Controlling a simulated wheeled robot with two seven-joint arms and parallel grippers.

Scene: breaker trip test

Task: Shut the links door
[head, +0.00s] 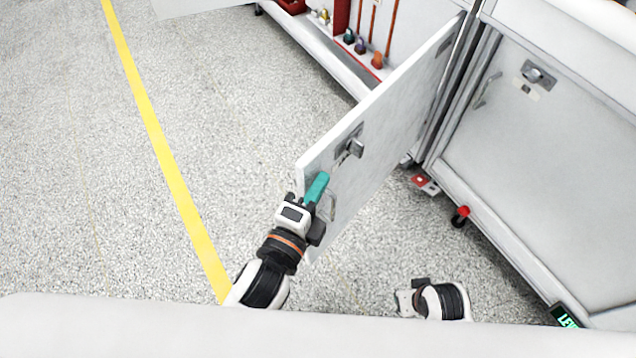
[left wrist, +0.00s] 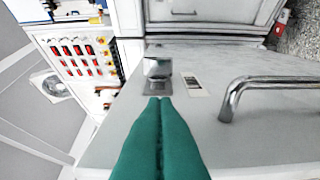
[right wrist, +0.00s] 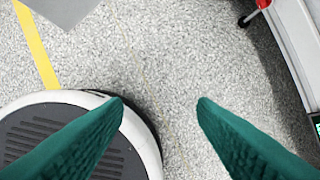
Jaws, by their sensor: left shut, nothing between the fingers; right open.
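The links door (head: 390,125) stands wide open, swung out from the cabinet on its hinge at the right. It carries a metal latch knob (head: 355,147) and a bar handle (head: 331,207). My left gripper (head: 316,187) is shut and empty at the door's free end, close to its outer face. In the left wrist view its green fingertips (left wrist: 160,100) lie just below the latch knob (left wrist: 158,68), with the bar handle (left wrist: 270,88) to the right; whether they touch the door I cannot tell. My right gripper (right wrist: 160,102) is open and empty above the floor.
Inside the open cabinet are coloured plugs (head: 361,45) and red bars (head: 392,28). A closed neighbouring cabinet door (head: 545,150) is at the right, with a red-topped caster (head: 461,213) below. Speckled floor with a yellow line (head: 165,160) is clear at the left.

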